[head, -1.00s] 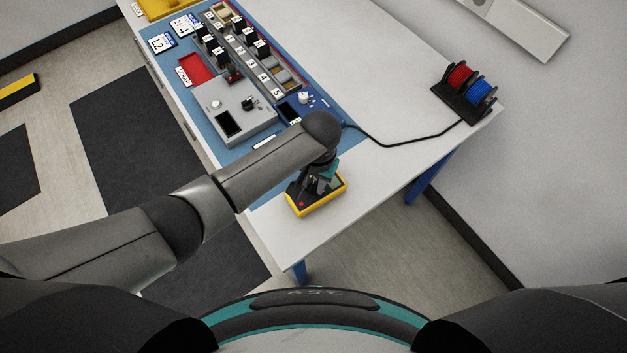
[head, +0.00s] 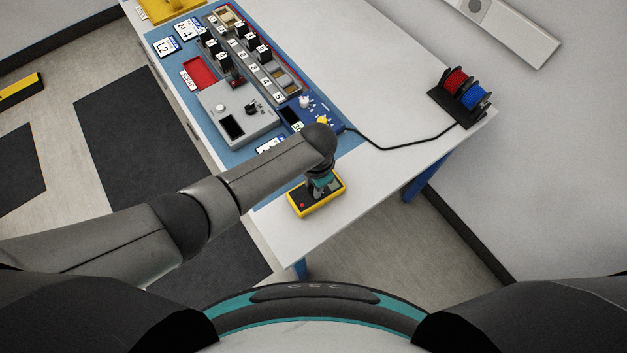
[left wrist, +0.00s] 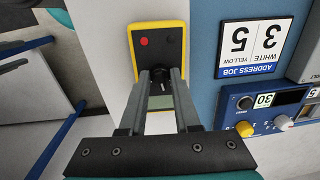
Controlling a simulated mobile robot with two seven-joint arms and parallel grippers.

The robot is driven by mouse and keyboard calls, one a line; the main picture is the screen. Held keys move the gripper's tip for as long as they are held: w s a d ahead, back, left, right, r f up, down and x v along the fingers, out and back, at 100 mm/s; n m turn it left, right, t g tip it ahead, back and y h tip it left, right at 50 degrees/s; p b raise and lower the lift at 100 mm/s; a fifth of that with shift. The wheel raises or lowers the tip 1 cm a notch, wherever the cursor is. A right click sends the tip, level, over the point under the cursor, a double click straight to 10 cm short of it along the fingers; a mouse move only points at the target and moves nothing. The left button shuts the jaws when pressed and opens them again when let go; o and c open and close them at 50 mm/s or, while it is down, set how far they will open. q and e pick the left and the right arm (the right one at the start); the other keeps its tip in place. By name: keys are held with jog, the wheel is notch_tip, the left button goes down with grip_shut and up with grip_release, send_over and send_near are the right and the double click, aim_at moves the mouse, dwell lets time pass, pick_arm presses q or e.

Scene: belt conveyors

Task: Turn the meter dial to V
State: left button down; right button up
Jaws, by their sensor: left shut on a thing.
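The meter (head: 303,205) is a black box with a yellow rim, lying on the near end of the white table. In the left wrist view the meter (left wrist: 146,30) shows a red jack, a black jack and a greenish screen. Its dark dial (left wrist: 160,86) is between the finger tips. My left gripper (left wrist: 160,76) points down over the meter and is shut on the dial. The dial's marks are too small to read. In the head view the gripper (head: 322,185) hides the dial. My right gripper is not in view.
A blue panel (head: 318,106) with knobs and a grey box (head: 238,115) stand beyond the arm. Wire spools (head: 460,90) sit at the table's right edge, with a black cable (head: 400,144) running from them. An address card (left wrist: 254,48) lies beside the meter.

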pick_arm(q)
jog(key=shift+m+p, duration=0.3)
jog(key=shift+m, duration=0.9)
jog(key=c, duration=0.6)
grip_release()
jog(key=shift+r+p, duration=0.3)
jog(key=shift+r, duration=0.3)
jog(key=r+p, duration=0.1)
jog(key=r, duration=0.3)
jog(key=r+p, duration=0.1)
jog(key=r, duration=0.4)
jog(key=r+p, duration=0.1)
jog(key=r, duration=0.4)
jog(key=shift+s+d, duration=0.15)
jog(key=shift+s, duration=0.25)
